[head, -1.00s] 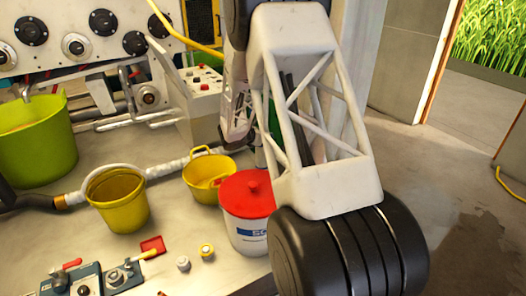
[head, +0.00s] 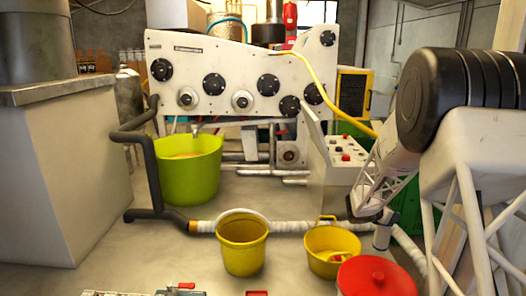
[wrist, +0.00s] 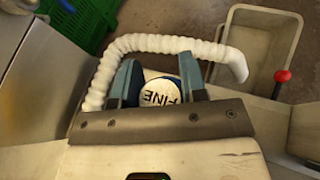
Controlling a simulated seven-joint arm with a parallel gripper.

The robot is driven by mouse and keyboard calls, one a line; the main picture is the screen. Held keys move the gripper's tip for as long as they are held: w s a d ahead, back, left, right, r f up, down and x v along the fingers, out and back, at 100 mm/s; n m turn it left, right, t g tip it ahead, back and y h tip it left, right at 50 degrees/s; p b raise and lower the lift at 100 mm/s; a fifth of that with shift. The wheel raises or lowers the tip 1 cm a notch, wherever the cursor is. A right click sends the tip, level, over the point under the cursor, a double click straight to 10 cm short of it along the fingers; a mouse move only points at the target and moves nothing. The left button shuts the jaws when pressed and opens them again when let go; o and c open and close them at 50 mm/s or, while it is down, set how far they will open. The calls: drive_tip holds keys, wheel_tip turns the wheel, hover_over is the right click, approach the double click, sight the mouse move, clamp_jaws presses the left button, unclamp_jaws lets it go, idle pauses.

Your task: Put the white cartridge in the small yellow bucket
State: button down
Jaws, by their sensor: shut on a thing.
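In the head view, the cartridge (head: 382,237) hangs below my arm's end at the right, partly hidden. Two yellow buckets stand on the bench. The taller yellow bucket (head: 243,258) stands further left.
A red-lidded white tub (head: 375,277) stands close in front of the shorter bucket. A white corrugated hose (head: 290,227) runs behind the buckets. A lime-green tub (head: 190,178) and the control machine (head: 235,80) stand at the back.

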drive_tip(key=w+a+r+n+t+y, duration=0.1)
drive_tip(key=a+r+n+t+y, duration=0.2)
drive_tip(key=a, duration=0.7)
drive_tip(key=w+a+r+n+t+y, duration=0.1)
drive_tip(key=a+r+n+y, duration=0.3)
drive_tip(key=a, duration=0.6)
drive_tip(key=w+a+r+n+t+y, duration=0.2)
drive_tip(key=a+r+n+t+y, duration=0.2)
drive_tip(key=a, duration=0.6)
drive_tip(key=shift+r+n+t+y, duration=0.15)
drive_tip(key=shift+n+t+y, duration=0.15)
drive_tip(key=shift+n+y, duration=0.7)
drive_tip(key=shift+w+a+n+h, duration=0.1)
drive_tip(key=shift+a+n+h, duration=0.05)
drive_tip(key=shift+n+h, duration=0.15)
drive_tip(key=w+a+f+n+g+y, duration=0.1)
drive_tip(key=a+n+g+y, duration=0.3)
drive_tip(key=a, duration=0.5)
drive_tip(key=w+a+f+n+g+y, duration=0.2)
drive_tip(key=a+n+g+y, duration=0.3)
drive_tip(key=a+n, duration=0.3)
drive_tip(key=w+a+f+n+g+y, duration=0.1)
drive_tip(key=w+a+n+g+y, duration=0.2)
drive_tip(key=a, duration=0.7)
drive_tip(key=shift+w+a+f+n+g+y, duration=0.3)
drive_tip(key=shift+n+g+y, duration=0.45)
drive_tip(key=shift+n, duration=0.65)
